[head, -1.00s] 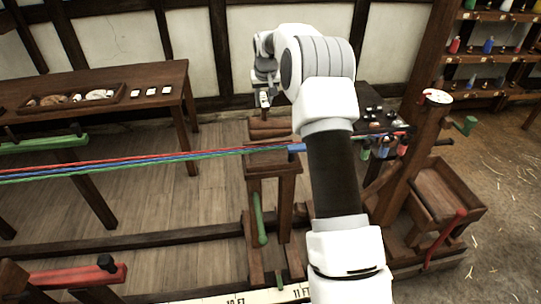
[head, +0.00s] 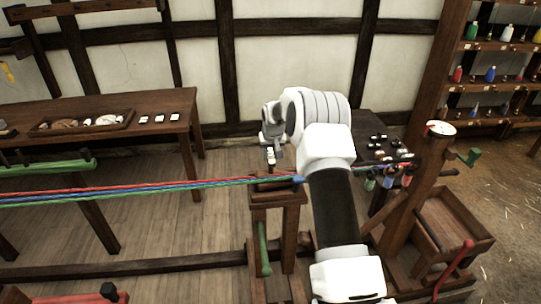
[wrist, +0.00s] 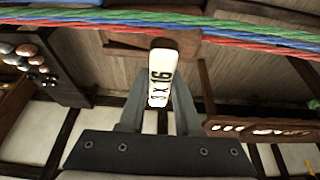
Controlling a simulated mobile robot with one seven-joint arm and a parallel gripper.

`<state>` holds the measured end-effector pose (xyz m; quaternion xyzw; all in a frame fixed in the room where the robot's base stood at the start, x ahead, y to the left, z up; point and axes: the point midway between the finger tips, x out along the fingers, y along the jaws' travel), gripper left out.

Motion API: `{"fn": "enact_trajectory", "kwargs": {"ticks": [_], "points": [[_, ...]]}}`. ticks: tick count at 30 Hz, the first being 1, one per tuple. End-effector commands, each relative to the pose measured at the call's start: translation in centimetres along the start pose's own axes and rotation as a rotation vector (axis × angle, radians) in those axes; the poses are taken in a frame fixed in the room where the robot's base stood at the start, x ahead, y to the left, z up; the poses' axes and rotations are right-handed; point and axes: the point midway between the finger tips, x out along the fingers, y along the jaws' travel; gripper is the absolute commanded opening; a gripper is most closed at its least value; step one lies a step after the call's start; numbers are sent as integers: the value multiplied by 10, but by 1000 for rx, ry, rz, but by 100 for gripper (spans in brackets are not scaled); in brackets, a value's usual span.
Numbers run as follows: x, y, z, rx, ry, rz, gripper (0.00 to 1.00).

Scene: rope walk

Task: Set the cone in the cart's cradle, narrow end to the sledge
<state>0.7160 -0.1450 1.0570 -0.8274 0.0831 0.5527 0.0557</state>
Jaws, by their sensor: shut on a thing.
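My gripper (head: 270,160) is shut on a narrow piece with a white face (wrist: 160,72). The face is marked in black, seemingly "1 X 16". I cannot tell whether this piece is part of the cone; no cone shape is clear in either view. The wooden cart (head: 280,199) stands just below my gripper. Its brown top (wrist: 133,45) also shows in the wrist view, beyond the held piece. The held piece appears above the cart top, apart from it. The wooden post frame with a crank, apparently the sledge (head: 403,212), stands to the right, partly behind my arm.
Red, blue and green strands (head: 150,190) stretch from the left to the cart and on behind my arm. A dark table (head: 366,124) with several small rounded things stands behind. A bench (head: 150,105) at the left holds a tray (head: 128,123) and white tags (head: 160,118).

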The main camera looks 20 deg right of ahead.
Motion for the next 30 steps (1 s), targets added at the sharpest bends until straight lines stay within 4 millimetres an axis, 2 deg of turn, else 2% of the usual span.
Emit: {"fn": "enact_trajectory", "kwargs": {"ticks": [5, 6, 10, 23, 30], "points": [[3, 0, 0, 0, 3, 0, 0], [2, 0, 1, 0, 0, 0, 38], [2, 0, 1, 0, 0, 0, 61], [-4, 0, -1, 0, 1, 0, 62], [-42, 0, -1, -1, 4, 1, 62]]}}
